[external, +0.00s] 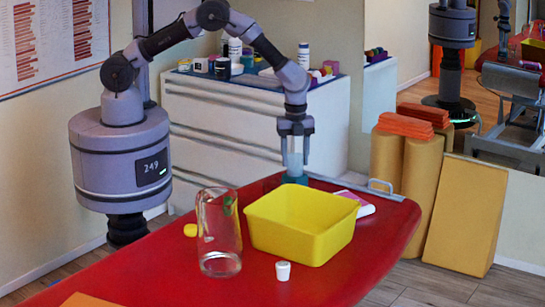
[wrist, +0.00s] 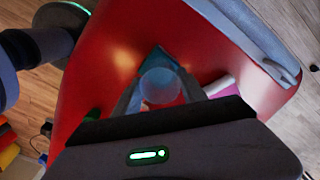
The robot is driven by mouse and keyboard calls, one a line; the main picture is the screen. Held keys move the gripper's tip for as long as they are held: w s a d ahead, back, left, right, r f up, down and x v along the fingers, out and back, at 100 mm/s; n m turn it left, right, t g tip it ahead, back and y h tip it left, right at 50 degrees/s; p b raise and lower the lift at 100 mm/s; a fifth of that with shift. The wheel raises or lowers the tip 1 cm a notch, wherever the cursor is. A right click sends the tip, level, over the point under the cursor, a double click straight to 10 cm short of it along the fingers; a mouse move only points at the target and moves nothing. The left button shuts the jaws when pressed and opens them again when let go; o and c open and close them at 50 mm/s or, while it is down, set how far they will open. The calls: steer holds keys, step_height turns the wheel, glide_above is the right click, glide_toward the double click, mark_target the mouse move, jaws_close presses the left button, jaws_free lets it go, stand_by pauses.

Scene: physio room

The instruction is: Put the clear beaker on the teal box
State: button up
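The clear beaker (external: 295,165) is a small, pale, see-through cup, upright between the fingers of my gripper (external: 295,150). In the wrist view the beaker (wrist: 160,86) shows between the two fingertips (wrist: 158,82), which appear to press on its sides. The teal box (external: 294,180) is directly below the beaker at the far edge of the red table. In the wrist view part of the teal box (wrist: 153,55) shows beyond the beaker, which hides the rest. I cannot tell whether the beaker's base touches the box.
A yellow bin (external: 300,240) stands just in front of the teal box. A tall glass jar (external: 219,240), a white cup (external: 283,270) and a yellow lid (external: 190,230) are nearby. A pink-and-white item (external: 357,202) lies right of it. The red table (external: 385,245) is bare at right.

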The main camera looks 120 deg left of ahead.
steer(key=o, duration=0.3)
steer(key=shift+o, duration=0.2)
